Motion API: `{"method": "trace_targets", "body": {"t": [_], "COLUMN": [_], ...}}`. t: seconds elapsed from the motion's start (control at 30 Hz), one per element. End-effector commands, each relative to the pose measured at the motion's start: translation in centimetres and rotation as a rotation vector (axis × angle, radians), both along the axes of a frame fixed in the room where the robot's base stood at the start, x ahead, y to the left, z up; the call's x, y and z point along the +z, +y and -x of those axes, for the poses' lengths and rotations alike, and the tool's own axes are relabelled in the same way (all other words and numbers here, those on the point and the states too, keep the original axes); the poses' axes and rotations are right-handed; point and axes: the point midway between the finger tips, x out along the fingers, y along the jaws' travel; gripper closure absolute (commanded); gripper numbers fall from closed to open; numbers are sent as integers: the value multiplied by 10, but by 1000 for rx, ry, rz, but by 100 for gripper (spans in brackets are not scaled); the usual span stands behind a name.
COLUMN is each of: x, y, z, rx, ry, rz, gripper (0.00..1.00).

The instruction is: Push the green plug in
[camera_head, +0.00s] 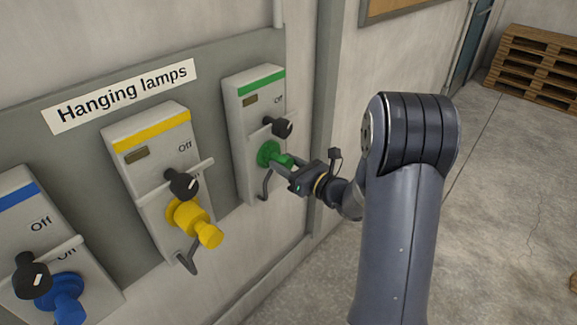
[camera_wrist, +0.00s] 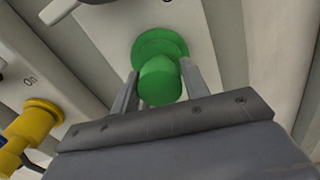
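The green plug (camera_head: 270,156) sits at the green socket on the green-striped box, the rightmost of the row. In the wrist view the plug (camera_wrist: 161,80) points toward the camera, in front of its round green flange (camera_wrist: 160,44). My gripper (camera_head: 287,165) is at the plug from the right. In the wrist view its two fingers (camera_wrist: 158,80) lie one on each side of the plug, very close to it. Whether they press on it is not clear. How deep the plug sits in the socket is hidden.
The box with the yellow plug (camera_head: 195,221) is to the left, and the box with the blue plug (camera_head: 63,295) is further left. A black knob (camera_head: 279,127) sticks out just above the green plug, and a grey hook (camera_head: 265,186) hangs below. Open floor lies right.

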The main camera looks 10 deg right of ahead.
Motion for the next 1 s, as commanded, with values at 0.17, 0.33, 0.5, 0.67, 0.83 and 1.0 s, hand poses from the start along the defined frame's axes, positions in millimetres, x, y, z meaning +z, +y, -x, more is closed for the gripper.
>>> {"method": "trace_targets", "body": {"t": [0.17,0.33,0.5,0.67,0.83,1.0], "x": [-1,-1,-1,-2,-3,-2], "y": [0,0,-3,-16,-37,-53], "z": [1,1,4,21,49,72], "rx": [1,0,-1,-4,-5,-4], "ry": [1,2,3,3,3,1], "rz": [0,1,2,1,1,1], "gripper": [42,39,39,39,39,39]}}
